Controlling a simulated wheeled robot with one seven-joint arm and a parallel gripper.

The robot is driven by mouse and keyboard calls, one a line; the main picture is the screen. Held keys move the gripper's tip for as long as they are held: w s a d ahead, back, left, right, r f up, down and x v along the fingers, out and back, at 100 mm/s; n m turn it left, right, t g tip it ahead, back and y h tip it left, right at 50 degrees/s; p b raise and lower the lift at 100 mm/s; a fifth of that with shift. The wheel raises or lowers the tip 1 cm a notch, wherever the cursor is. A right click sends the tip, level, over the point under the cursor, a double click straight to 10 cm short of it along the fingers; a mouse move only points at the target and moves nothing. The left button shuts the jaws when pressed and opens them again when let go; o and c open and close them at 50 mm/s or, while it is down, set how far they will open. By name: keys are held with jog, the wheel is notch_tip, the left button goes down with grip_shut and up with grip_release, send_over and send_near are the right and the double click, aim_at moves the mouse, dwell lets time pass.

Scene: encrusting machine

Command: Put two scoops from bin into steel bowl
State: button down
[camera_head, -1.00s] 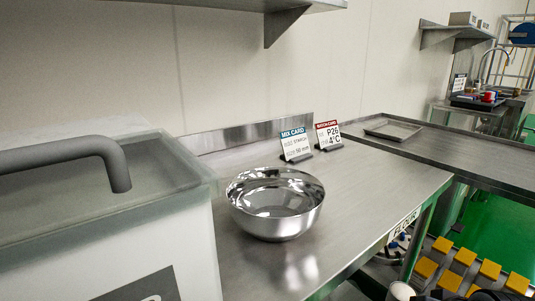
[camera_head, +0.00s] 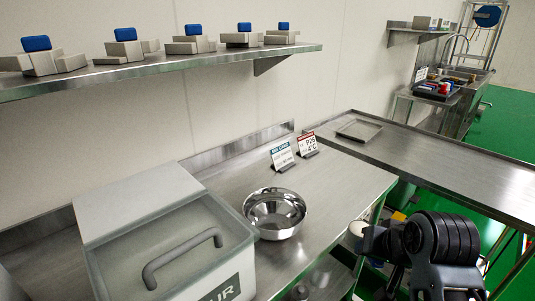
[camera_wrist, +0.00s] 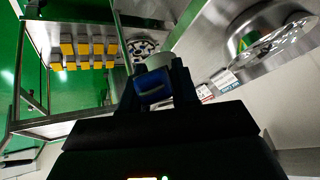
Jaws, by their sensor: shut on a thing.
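The bin (camera_head: 245,262) stands at the lower left of the head view, its translucent lid (camera_head: 130,262) on and a grey handle (camera_head: 182,256) across it. The shiny steel bowl (camera_head: 285,233) sits upright on the counter just right of the bin. It also shows at the upper right of the wrist view (camera_wrist: 250,25). My gripper (camera_head: 372,240) is right of the bowl, past the counter's front edge. In the wrist view my gripper (camera_wrist: 154,88) is shut on a blue handle, apparently that of a scoop (camera_wrist: 152,92). The scoop's pale end shows in the head view (camera_head: 358,228); its inside cannot be made out.
Two cards (camera_head: 283,155) stand behind the bowl. A wall shelf (camera_head: 200,66) with several blue-topped grey blocks overhangs the counter's back. A shallow tray (camera_head: 358,130) lies on the right-hand counter. Yellow blocks (camera_wrist: 85,48) sit on a low rack in the wrist view.

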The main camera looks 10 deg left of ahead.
jog(key=w+a+r+y, duration=0.3)
jog(key=a+r, duration=0.4)
jog(key=a, duration=0.3)
jog(key=w+a+r+g+y+b, duration=0.1)
jog(key=w+a+r+y, duration=0.2)
jog(key=a, duration=0.7)
jog(key=shift+r+n+y, duration=0.4)
jog(key=shift+r+y, duration=0.6)
jog(key=shift+r, duration=1.3)
jog(key=shift+d+f+m+g+y+b, duration=0.25)
jog(key=shift+y+b, duration=0.35)
jog(key=shift+b, duration=0.35)
jog(key=shift+d+f+m+g+y+b, duration=0.1)
jog(key=shift+m+y+b, duration=0.25)
jog(key=shift+y+b, duration=0.45)
jog(key=shift+w+d+f+m+y+b, duration=0.1)
jog(key=shift+d+f+m+y+b, duration=0.25)
jog(key=shift+b, duration=0.65)
jog(key=shift+w+d+r+m+y+b, duration=0.1)
jog(key=shift+m+y+b, duration=0.15)
jog(key=shift+y+b, duration=0.55)
jog(key=shift+w+d+f+m+t+y+b, duration=0.1)
jog(key=shift+d+f+m+t+y+b, duration=0.4)
jog(key=shift+m+y+b, duration=0.65)
jog(key=shift+w+d+f+m+t+y+b, duration=0.15)
jog(key=shift+d+f+m+t+y+b, duration=0.15)
jog(key=shift+m+t+y+b, duration=0.65)
jog(key=shift+w+d+f+m+t+y+b, duration=0.1)
jog(key=shift+d+f+m+t+y+b, duration=0.3)
jog(key=shift+m+y+b, duration=0.9)
